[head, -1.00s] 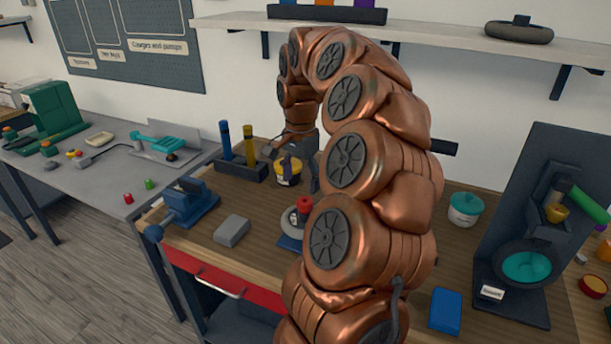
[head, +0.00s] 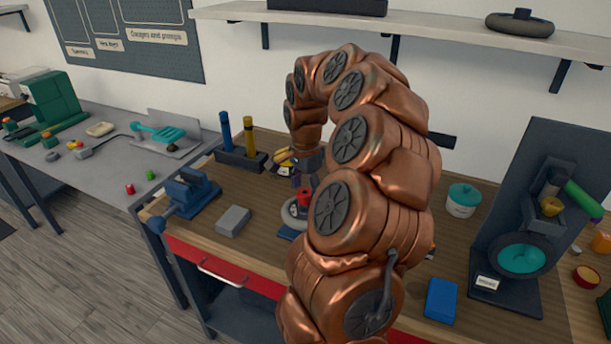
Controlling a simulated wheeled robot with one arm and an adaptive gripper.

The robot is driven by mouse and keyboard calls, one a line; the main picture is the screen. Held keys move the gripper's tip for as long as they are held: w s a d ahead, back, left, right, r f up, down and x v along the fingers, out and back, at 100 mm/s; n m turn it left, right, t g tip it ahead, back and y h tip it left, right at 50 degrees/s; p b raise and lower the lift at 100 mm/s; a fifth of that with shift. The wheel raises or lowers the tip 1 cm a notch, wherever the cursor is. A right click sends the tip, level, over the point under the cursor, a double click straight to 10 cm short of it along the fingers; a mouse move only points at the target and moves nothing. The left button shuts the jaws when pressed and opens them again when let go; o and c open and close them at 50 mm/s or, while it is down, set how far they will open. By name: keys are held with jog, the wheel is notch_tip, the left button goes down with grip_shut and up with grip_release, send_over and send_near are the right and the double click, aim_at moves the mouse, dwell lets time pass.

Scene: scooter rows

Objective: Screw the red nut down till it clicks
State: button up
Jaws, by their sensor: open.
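The red nut (head: 305,197) stands upright at the centre of a round pale fixture (head: 289,212) on a dark blue base, on the wooden bench. My arm hides the right part of the fixture. My gripper (head: 304,182) points down just over the red nut, with its fingers spread. The fingers are small and dark here, and I cannot tell whether they touch the nut.
A yellow container (head: 283,158) stands behind my gripper, partly hidden. A blue vise (head: 188,192) and a grey block (head: 233,221) lie to the left. A white jar with a teal lid (head: 462,200), a blue block (head: 441,300) and a dark stand (head: 527,190) are to the right.

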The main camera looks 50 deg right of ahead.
jog(key=shift+f, duration=0.5)
jog(key=c, duration=1.2)
jog(key=shift+f+m+b, duration=0.1)
jog(key=shift+m+b, duration=0.2)
jog(key=shift+b, duration=0.2)
jog(key=shift+m+b, duration=1.7)
jog(key=shift+b, duration=0.95)
jog(key=shift+m+b, duration=2.9)
jog(key=shift+b, duration=1.1)
jog(key=shift+w+m+b, duration=0.1)
jog(key=shift+m+b, duration=1.7)
jog(key=shift+b, duration=0.05)
jog(key=shift+m+b, duration=0.45)
jog(key=shift+m, duration=0.05)
